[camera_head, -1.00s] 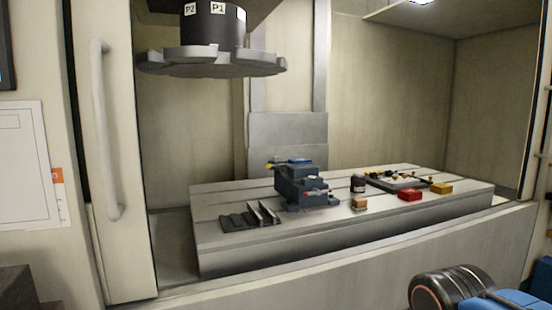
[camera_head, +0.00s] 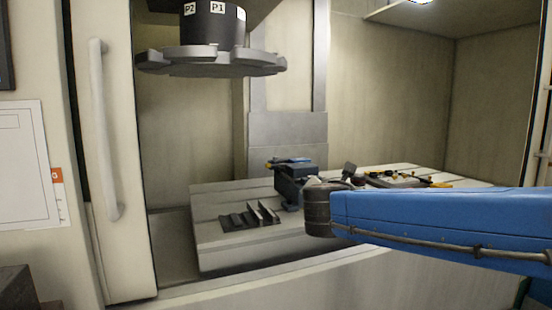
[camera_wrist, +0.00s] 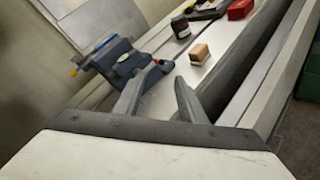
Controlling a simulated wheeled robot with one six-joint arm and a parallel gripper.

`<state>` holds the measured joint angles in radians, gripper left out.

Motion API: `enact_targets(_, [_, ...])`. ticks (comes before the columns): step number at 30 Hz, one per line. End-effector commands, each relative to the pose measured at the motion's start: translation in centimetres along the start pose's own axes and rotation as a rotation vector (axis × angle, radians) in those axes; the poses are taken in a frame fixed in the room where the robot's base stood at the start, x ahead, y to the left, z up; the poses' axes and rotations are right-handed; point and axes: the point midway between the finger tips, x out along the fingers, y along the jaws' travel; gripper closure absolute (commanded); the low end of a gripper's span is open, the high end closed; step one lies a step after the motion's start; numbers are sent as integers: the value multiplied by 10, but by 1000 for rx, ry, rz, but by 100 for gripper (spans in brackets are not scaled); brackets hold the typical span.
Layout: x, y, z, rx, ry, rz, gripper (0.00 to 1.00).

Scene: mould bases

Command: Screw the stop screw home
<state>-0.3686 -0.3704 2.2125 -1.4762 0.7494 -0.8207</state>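The dark blue vise-like fixture (camera_head: 288,187) stands on the slotted machine table (camera_head: 212,240). Its right side is hidden by my arm in the head view. The fixture also shows in the wrist view (camera_wrist: 112,62), with an orange-yellow tip on its left and a small red part (camera_wrist: 156,62) on its right. I cannot tell which part is the stop screw. My gripper (camera_wrist: 159,84) is open and empty in the wrist view. Its fingers are apart, to the right of and nearer than the fixture, and not visibly touching anything.
A small wooden block (camera_wrist: 200,54) and a dark jar (camera_wrist: 181,27) stand beyond my fingers. A red block (camera_wrist: 240,9) is farther off. Dark stepped pieces (camera_head: 250,217) lie at the table's front left. A tool head (camera_head: 212,60) hangs above. The enclosure's front sill (camera_head: 200,290) runs below.

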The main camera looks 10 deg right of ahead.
Motion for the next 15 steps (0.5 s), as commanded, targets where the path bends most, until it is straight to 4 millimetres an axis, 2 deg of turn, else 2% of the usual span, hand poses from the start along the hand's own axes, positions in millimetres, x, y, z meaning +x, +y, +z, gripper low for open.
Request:
enact_targets(1, [3, 27, -4, -100, -15, 55, 63])
enact_targets(3, [5, 62, -8, -246, -45, 132, 63])
enact_targets(7, [3, 116, -18, -467, -102, 248, 63])
enact_targets(9, [1, 136, -23, -551, -127, 292, 63])
enact_targets(12, [-2, 155, -29, -627, -153, 332, 63])
enact_targets(15, [-2, 163, -30, -658, -165, 347, 63])
